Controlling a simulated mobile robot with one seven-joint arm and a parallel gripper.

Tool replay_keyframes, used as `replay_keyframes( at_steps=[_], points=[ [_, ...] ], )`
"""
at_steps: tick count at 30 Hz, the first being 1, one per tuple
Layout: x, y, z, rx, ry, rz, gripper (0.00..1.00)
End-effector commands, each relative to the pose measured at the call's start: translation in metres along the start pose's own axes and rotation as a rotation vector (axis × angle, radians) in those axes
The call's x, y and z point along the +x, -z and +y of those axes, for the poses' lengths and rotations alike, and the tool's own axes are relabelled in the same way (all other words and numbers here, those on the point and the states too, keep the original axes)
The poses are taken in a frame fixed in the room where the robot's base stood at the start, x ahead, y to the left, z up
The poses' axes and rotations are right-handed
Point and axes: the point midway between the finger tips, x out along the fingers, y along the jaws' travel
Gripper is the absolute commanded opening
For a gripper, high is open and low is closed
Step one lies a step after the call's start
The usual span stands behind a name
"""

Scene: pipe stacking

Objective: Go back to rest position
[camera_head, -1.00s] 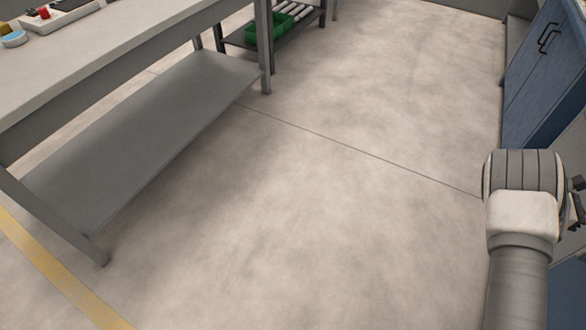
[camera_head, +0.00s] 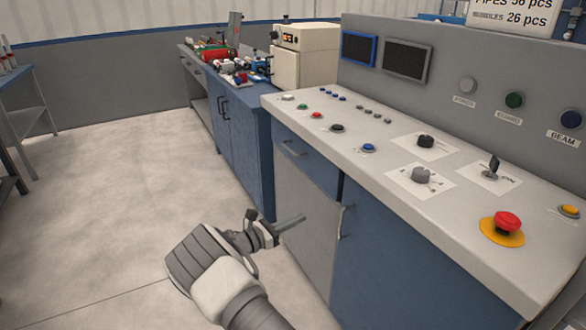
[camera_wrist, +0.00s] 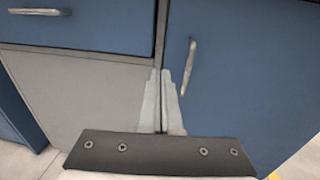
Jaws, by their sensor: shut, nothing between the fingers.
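My gripper (camera_head: 290,224) is at the end of my arm, low in the head view, in front of the control console's cabinet doors. In the wrist view its two fingers (camera_wrist: 162,75) are together with nothing between them. They point at the seam between a grey panel (camera_wrist: 85,95) and a blue door (camera_wrist: 245,80). Whether the fingertips touch the cabinet I cannot tell.
The control console (camera_head: 290,105) stands to the right, with buttons, knobs and a red emergency stop (camera_head: 507,222) on its top. Door handles (camera_head: 343,221) stick out near my gripper. A blue cabinet (camera_head: 240,140) with equipment stands further back. Floor at the left (camera_head: 120,210) is clear.

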Motion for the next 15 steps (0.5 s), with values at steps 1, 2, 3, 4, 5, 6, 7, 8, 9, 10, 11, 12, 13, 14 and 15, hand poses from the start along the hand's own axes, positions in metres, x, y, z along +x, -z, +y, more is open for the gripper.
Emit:
replay_keyframes(
  at_steps=[1,2,3,4,5,6,7,8,9,10,11,12,13,14,15],
  points=[
    [0.002,-0.003,-0.002,0.009,0.009,0.007,0.00],
    [0.004,-0.005,-0.003,0.018,0.017,0.015,0.00],
    [0.007,-0.009,-0.007,0.035,0.034,0.031,0.00],
    [0.010,-0.014,-0.011,0.052,0.051,0.047,0.00],
    [0.013,-0.019,-0.015,0.072,0.070,0.064,0.00],
    [0.019,-0.026,-0.022,0.103,0.102,0.093,0.00],
    [0.022,-0.032,-0.028,0.130,0.126,0.117,0.00],
    [0.026,-0.038,-0.035,0.160,0.155,0.142,0.00],
    [0.030,-0.047,-0.045,0.200,0.192,0.178,0.00],
    [0.034,-0.053,-0.052,0.232,0.220,0.204,0.00],
    [0.037,-0.059,-0.059,0.264,0.248,0.231,0.00],
    [0.039,-0.066,-0.069,0.304,0.284,0.265,0.00],
    [0.041,-0.071,-0.076,0.336,0.311,0.289,0.00],
    [0.043,-0.077,-0.084,0.368,0.337,0.314,0.00],
    [0.044,-0.084,-0.094,0.410,0.372,0.347,0.00]
  ],
)
